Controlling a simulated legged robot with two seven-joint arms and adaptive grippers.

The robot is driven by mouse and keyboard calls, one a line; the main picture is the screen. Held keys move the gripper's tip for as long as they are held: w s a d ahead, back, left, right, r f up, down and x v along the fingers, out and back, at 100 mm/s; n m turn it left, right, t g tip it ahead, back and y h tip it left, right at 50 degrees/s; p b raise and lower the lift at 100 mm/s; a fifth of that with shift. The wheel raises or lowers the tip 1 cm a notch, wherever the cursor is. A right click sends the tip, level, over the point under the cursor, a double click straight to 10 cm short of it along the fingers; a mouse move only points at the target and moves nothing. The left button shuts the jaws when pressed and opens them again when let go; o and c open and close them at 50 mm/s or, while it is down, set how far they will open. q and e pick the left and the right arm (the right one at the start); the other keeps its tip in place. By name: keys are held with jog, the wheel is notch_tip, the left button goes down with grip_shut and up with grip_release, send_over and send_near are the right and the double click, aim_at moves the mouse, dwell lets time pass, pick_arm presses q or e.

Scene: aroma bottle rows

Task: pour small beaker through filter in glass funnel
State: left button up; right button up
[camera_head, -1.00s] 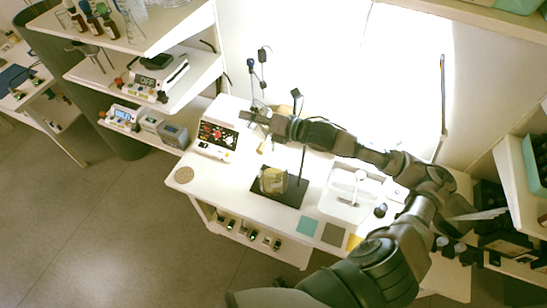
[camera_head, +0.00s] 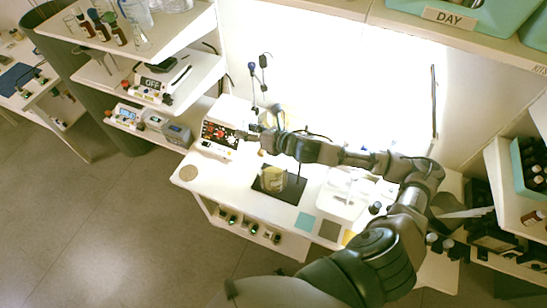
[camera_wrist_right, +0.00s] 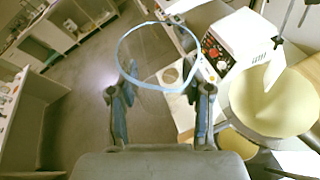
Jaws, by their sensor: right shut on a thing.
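My right gripper (camera_wrist_right: 163,100) is shut on the small beaker (camera_wrist_right: 137,80), a clear glass with a bluish rim between the fingers in the wrist view. I see no clear liquid level in it. The glass funnel with the pale yellow filter (camera_wrist_right: 268,98) is large at the right of the wrist view, beside the gripper and apart from it. In the head view my right gripper (camera_head: 254,136) is near the control box, and the held beaker is hard to make out there. A glass vessel with yellowish contents (camera_head: 273,180) stands on the black stand base. My left gripper is not in view.
A white control box with a red knob (camera_head: 221,130) stands left of the gripper. A round tan disc (camera_head: 188,173) lies at the table's left corner. A white tray (camera_head: 340,202) and coloured square pads (camera_head: 304,220) are to the right.

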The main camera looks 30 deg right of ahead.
jog(key=shift+a+f+n+p, duration=0.25)
jog(key=shift+f+n+p, duration=0.05)
jog(key=shift+p, duration=0.15)
jog(key=shift+s+a+f+n+h+p, duration=0.1)
jog(key=shift+a+f+n+h+p, duration=0.3)
jog(key=shift+f, duration=0.2)
jog(key=shift+s+a+f+n+h+p, duration=0.1)
jog(key=shift+a+f+n+h+p, duration=0.15)
jog(key=shift+f+n+h+p, duration=0.25)
jog(key=shift+a+f, duration=0.25)
jog(key=shift+f, duration=0.5)
jog(key=shift+r, duration=0.1)
jog(key=a+r+p, duration=0.1)
jog(key=a+r, duration=0.4)
jog(key=shift+s+p, duration=0.35)
jog(key=shift+s, duration=0.1)
jog(key=shift+d+f, duration=0.1)
